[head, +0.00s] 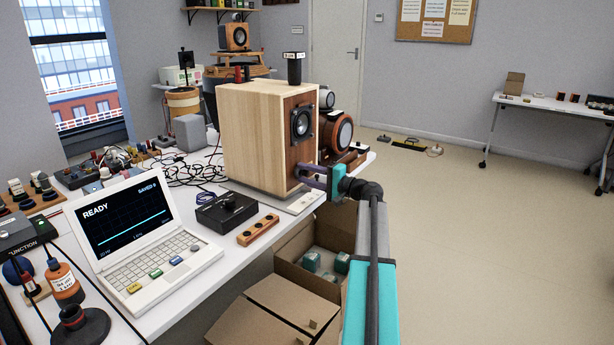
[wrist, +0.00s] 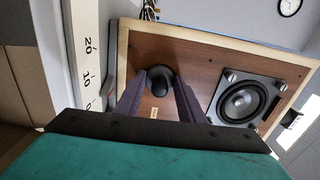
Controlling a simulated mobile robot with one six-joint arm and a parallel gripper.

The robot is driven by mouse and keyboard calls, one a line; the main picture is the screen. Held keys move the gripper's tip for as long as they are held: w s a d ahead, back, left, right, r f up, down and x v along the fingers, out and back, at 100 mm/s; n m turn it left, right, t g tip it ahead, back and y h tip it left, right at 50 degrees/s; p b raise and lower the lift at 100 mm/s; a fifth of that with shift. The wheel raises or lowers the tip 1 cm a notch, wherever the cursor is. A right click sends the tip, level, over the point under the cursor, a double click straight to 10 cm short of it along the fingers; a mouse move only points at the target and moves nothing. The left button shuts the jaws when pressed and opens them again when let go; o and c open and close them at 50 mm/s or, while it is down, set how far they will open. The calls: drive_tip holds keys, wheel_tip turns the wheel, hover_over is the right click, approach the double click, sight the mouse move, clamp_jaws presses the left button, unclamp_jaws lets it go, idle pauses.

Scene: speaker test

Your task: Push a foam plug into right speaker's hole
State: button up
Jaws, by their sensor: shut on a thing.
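A pale wooden speaker (head: 250,135) with a brown front stands on the bench; its cone (head: 301,121) shows in the head view. In the wrist view the brown front (wrist: 205,55) lies tilted, with the cone (wrist: 240,100) at the right. My gripper (head: 308,175) is at the lower part of this front. Its two dark fingers, also in the wrist view (wrist: 160,88), are shut on a dark, rounded foam plug (wrist: 158,82). The plug is in front of the brown panel. It covers the hole area, so I cannot tell how far in it sits.
An open cardboard box (head: 290,262) with green blocks stands below the bench edge. A laptop (head: 135,240), a black box (head: 227,210) and cables lie on the bench left of the speaker. A round-coned speaker (head: 339,135) is behind.

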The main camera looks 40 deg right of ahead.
drive_tip(key=shift+w, duration=0.1)
idle(0.3)
drive_tip(key=o, duration=1.2)
drive_tip(key=p+v, duration=0.1)
drive_tip(key=v, duration=1.3)
drive_tip(key=shift+a, duration=0.1)
drive_tip(key=shift+f, duration=0.1)
